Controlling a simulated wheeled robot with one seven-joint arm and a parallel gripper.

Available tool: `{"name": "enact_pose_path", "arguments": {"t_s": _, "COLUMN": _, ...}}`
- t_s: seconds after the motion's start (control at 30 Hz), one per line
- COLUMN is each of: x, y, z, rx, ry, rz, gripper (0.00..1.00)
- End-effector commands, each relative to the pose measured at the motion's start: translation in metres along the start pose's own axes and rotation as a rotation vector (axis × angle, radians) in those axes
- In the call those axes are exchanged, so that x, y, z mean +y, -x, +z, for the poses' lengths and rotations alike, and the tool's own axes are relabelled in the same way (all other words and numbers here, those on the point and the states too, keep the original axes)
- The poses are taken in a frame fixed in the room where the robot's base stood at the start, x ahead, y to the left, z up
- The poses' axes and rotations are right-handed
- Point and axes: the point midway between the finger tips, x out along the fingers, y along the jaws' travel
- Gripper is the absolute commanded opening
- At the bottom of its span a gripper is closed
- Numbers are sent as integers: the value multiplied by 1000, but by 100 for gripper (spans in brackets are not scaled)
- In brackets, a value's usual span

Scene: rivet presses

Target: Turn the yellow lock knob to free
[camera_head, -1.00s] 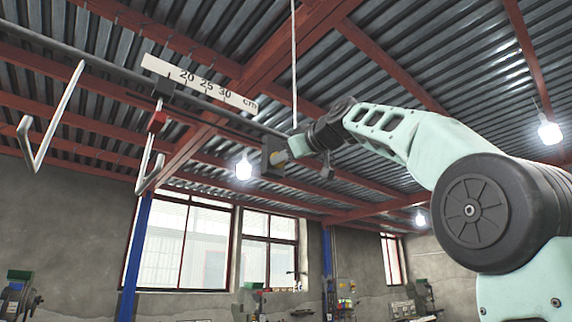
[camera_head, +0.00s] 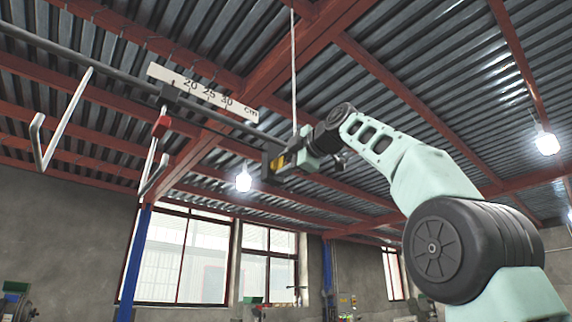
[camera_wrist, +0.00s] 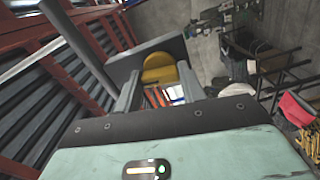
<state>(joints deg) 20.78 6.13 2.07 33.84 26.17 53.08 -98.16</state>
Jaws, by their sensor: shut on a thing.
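The yellow lock knob (camera_head: 278,161) sits on a dark block (camera_head: 267,168) at the right end of a long overhead bar. In the wrist view the knob (camera_wrist: 160,68) is a rounded yellow piece in front of a grey plate (camera_wrist: 150,48). My gripper (camera_head: 284,160) is at the knob, reaching in from the right. In the wrist view its two grey fingers stand on either side of the knob, and the gripper (camera_wrist: 160,82) is shut on it. The exact contact at the fingertips is partly hidden. I cannot read any lock marking.
A thin pale rod (camera_head: 293,60) hangs close to my gripper. Red roof beams lie above. Free air lies below the bar.

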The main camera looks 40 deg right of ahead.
Motion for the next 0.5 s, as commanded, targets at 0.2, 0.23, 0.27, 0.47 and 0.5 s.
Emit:
{"name": "enact_pose_path", "arguments": {"t_s": 0.2, "x": -1, "y": 0, "z": 0, "rx": 1, "ry": 105, "rz": -1, "gripper": 17}}
{"name": "enact_pose_path", "arguments": {"t_s": 0.23, "x": -1, "y": 0, "z": 0, "rx": 1, "ry": 114, "rz": -1, "gripper": 17}}
{"name": "enact_pose_path", "arguments": {"t_s": 0.27, "x": -1, "y": 0, "z": 0, "rx": 1, "ry": 123, "rz": -1, "gripper": 17}}
{"name": "enact_pose_path", "arguments": {"t_s": 0.47, "x": -1, "y": 0, "z": 0, "rx": 2, "ry": 158, "rz": -3, "gripper": 17}}
{"name": "enact_pose_path", "arguments": {"t_s": 0.5, "x": -1, "y": 0, "z": 0, "rx": 2, "ry": 162, "rz": -3, "gripper": 17}}
